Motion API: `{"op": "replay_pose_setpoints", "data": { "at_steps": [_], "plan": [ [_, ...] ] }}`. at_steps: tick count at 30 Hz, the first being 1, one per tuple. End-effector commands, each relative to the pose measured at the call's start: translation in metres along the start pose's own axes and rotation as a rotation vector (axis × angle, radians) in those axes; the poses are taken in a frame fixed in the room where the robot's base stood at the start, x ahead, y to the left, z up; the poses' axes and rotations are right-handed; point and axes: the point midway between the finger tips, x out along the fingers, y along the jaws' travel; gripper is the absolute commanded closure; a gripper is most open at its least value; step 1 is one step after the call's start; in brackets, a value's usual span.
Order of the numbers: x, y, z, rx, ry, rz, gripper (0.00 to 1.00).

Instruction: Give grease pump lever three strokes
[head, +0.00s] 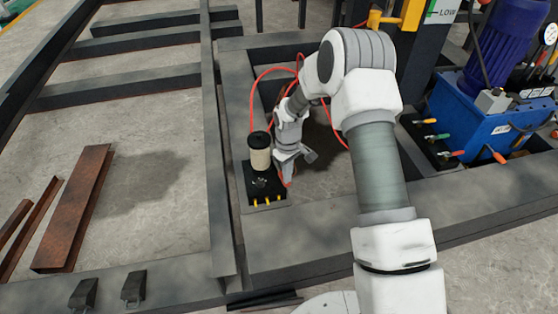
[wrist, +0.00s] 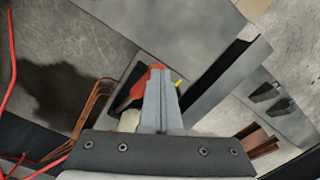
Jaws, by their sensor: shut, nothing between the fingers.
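The grease pump (head: 260,160) has a cream cylinder with a black cap on a black base with yellow fittings. It stands on the grey steel frame, left of my gripper (head: 288,176). In the wrist view, my gripper's fingers (wrist: 160,98) are shut together with nothing between them. A red-orange piece (wrist: 156,67), which looks like the lever's grip, shows right at the fingertips; I cannot tell whether they touch. Part of the cream cylinder (wrist: 130,120) shows behind the fingers. Most of the lever is hidden by my gripper.
Red hoses (head: 262,75) loop behind the pump and my arm. A blue power unit (head: 490,118) with several coloured levers stands at the right. Rusty steel angles (head: 78,205) lie on the floor at the left. Grey frame beams (head: 218,160) run beside the pump.

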Motion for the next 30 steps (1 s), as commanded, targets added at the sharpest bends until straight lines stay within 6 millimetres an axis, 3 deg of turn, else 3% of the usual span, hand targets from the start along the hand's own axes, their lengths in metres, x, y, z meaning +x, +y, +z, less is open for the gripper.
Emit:
{"op": "replay_pose_setpoints", "data": {
  "at_steps": [30],
  "plan": [
    [0.019, -0.005, 0.008, 0.0, 0.0, 0.0, 1.0]
  ]
}}
